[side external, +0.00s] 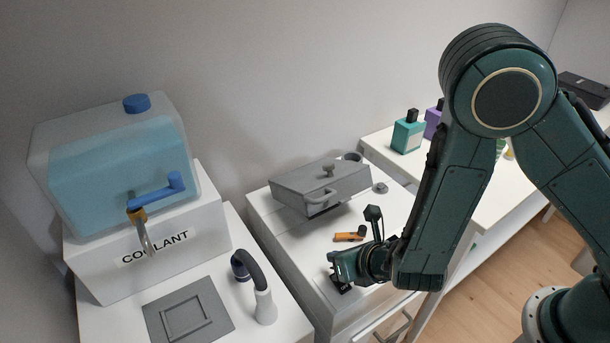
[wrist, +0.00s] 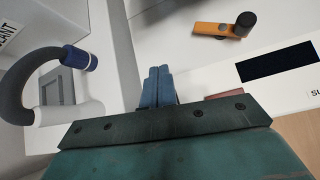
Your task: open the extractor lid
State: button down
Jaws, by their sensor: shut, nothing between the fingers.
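A grey box with a flat lid (side external: 320,182) sits on the white cabinet in the side view. It appears to be the extractor, and its lid looks closed. Part of a grey surface, probably the box, shows at the top edge of the wrist view.
A hose-like nozzle (side external: 259,285) and grey panel (side external: 188,313) are on the left counter, below the coolant tank (side external: 115,165). Bottles (side external: 408,134) stand at the back right. A drawer handle (side external: 394,328) projects from the cabinet front.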

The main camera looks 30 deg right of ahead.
jog(key=x, duration=0.4)
jog(key=shift+w+f, duration=0.1)
jog(key=shift+w, duration=0.15)
jog(key=shift+w+d+r, duration=0.1)
jog(key=shift+w+r, duration=0.15)
jog(key=shift+r, duration=0.35)
jog(key=shift+w+d+r, duration=0.15)
jog(key=shift+w+r, duration=0.05)
jog(key=shift+r, duration=0.4)
jog(key=shift+w+d+r, duration=0.1)
jog(key=shift+w+r, duration=0.15)
jog(key=shift+r, duration=0.35)
jog(key=shift+r, duration=0.1)
